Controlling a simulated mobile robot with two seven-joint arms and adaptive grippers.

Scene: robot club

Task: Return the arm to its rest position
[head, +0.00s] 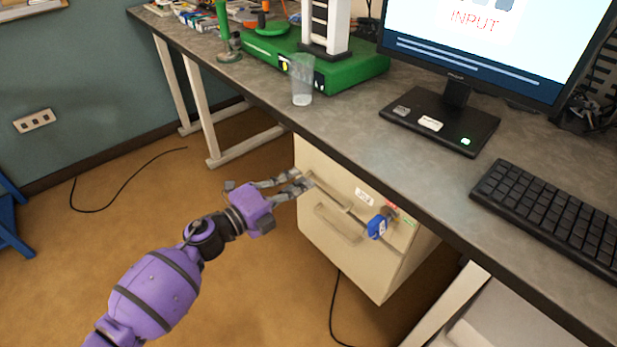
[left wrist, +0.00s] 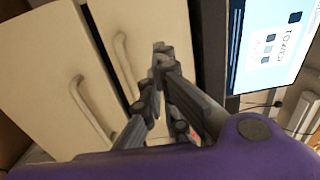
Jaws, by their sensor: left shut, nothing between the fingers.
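My left arm is purple and comes in from the lower left in the head view. Its gripper (head: 305,181) is shut and empty, in front of the upper part of a cream drawer cabinet (head: 345,262) under the desk. In the left wrist view the fingertips of the left gripper (left wrist: 162,55) are together, with the cabinet's two handles behind them. I cannot tell whether the fingers touch the upper handle (head: 328,190). My right gripper is in neither view.
The grey desk (head: 350,130) edge runs just above the gripper. On it are a clear cup (head: 302,80), a green-based machine (head: 340,72), a monitor (head: 470,45) and a keyboard (head: 555,215). Keys with a blue tag (head: 377,227) hang at the cabinet. Open floor (head: 190,190) lies left.

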